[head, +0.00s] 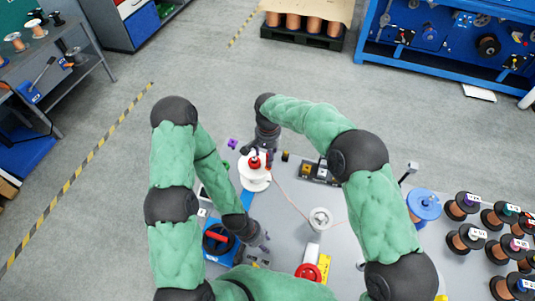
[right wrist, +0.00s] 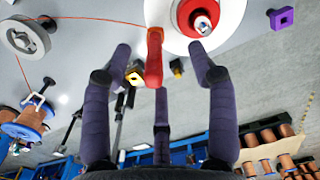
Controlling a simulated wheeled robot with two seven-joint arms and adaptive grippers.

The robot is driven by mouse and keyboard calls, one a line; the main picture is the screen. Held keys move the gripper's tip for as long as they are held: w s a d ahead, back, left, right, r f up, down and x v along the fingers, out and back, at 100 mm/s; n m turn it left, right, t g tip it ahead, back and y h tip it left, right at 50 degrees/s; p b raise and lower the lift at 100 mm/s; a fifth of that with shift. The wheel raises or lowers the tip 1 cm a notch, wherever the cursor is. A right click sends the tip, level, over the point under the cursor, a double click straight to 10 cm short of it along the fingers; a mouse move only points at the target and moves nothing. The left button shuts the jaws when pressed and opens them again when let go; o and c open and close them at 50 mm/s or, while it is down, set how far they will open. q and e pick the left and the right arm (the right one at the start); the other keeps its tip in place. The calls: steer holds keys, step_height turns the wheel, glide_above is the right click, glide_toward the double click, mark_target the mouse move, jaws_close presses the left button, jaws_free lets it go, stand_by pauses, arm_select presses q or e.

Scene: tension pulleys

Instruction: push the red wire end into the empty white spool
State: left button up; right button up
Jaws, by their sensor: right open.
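The white spool (head: 255,182) stands on the grey table with a red hub on it. Its white flange (right wrist: 234,32) and red hub (right wrist: 201,20) show at the top of the right wrist view. The red wire end (right wrist: 154,58) hangs beside the flange, between the spread fingers of my right gripper (right wrist: 160,75). These fingers are open and appear not to be closed on it. In the head view my right gripper (head: 262,147) is just above the spool. My left gripper (head: 260,240) is low over the table, below the spool; its finger opening is too small to judge.
A thin orange wire runs from the red end past a grey pulley (head: 320,218). A blue spool (head: 424,204) and several copper spools stand at the right. A blue device with a red dial (head: 216,238) is left of my left gripper.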

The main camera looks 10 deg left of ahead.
arm_select(q)
steer(key=shift+w+r+p, duration=0.25)
steer(key=shift+r+p, duration=0.5)
steer(key=shift+r, duration=0.15)
arm_select(e)
steer(key=shift+d+r, duration=0.1)
steer(key=shift+r, duration=1.3)
